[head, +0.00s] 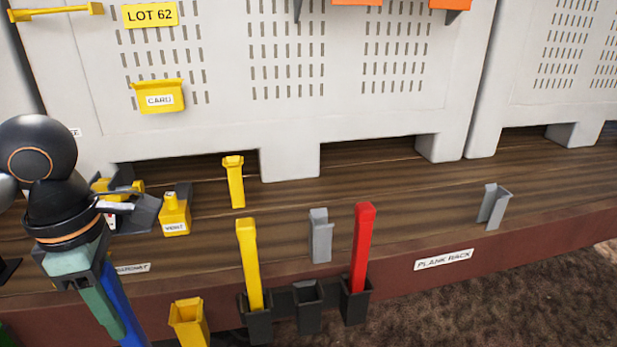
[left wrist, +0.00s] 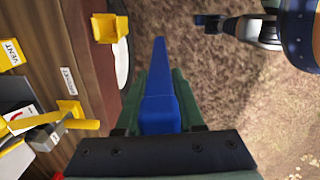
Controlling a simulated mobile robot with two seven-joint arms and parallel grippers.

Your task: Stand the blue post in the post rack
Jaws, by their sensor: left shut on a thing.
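My left gripper (head: 98,296) is at the lower left of the head view, shut on the blue post (head: 122,312). In the left wrist view the blue post (left wrist: 159,100) lies between the green fingers, pointing away from the wrist. The post rack's dark sockets stand along the front edge of the plank floor, right of my left gripper. The left socket (head: 258,326) holds a yellow post (head: 248,265). The middle socket (head: 308,312) looks empty. The right socket (head: 355,305) holds a red post (head: 363,245). The blue post is apart from the rack.
A yellow open holder (head: 189,322) sits between my left gripper and the rack. Grey holders (head: 320,237) (head: 494,207) and a yellow one (head: 234,182) stand on the planks. A yellow VENT box (head: 175,215) is behind my gripper. A dark arm part (left wrist: 250,30) shows in the left wrist view.

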